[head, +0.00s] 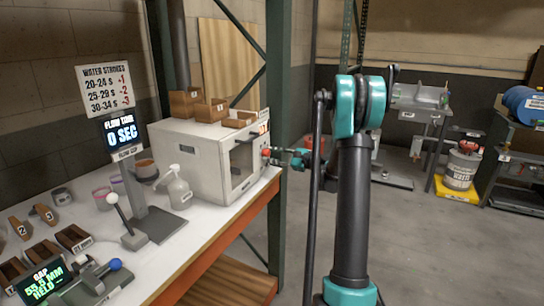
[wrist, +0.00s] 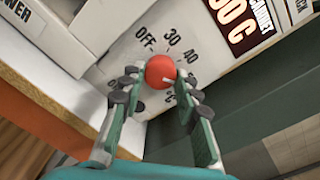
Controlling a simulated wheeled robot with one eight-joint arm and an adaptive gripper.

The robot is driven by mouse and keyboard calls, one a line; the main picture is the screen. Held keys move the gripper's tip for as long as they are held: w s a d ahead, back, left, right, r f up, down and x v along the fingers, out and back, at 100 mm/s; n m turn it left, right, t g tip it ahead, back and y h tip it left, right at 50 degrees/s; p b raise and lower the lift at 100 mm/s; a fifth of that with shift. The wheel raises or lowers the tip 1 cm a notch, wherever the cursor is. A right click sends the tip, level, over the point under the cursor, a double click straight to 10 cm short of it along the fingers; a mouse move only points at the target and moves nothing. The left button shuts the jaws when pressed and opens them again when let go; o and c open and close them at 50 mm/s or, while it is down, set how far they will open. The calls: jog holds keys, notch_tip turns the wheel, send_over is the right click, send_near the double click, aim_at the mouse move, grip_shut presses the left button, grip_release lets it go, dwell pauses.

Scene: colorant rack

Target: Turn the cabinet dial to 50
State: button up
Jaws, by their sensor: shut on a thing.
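The white cabinet (head: 195,150) stands on the workbench in the head view. Its dial is a red knob (wrist: 160,69) on the white front panel in the wrist view, and it also shows as a small red spot in the head view (head: 266,153). Labels OFF, 30 and 40 run around the knob; labels further round are partly hidden by my finger. A short pale mark shows on the knob's lower right, and its exact reading is unclear. My gripper (wrist: 159,76) is shut on the knob, one finger on each side. It reaches the cabinet from the right in the head view (head: 274,156).
Wooden bins (head: 210,110) sit on the cabinet. A green rack post (head: 277,100) rises close behind my gripper.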

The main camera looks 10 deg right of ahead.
jog(key=o, duration=1.2)
jog(key=shift+c, duration=0.2)
jog(key=shift+d, duration=0.1)
jog(key=v, duration=1.2)
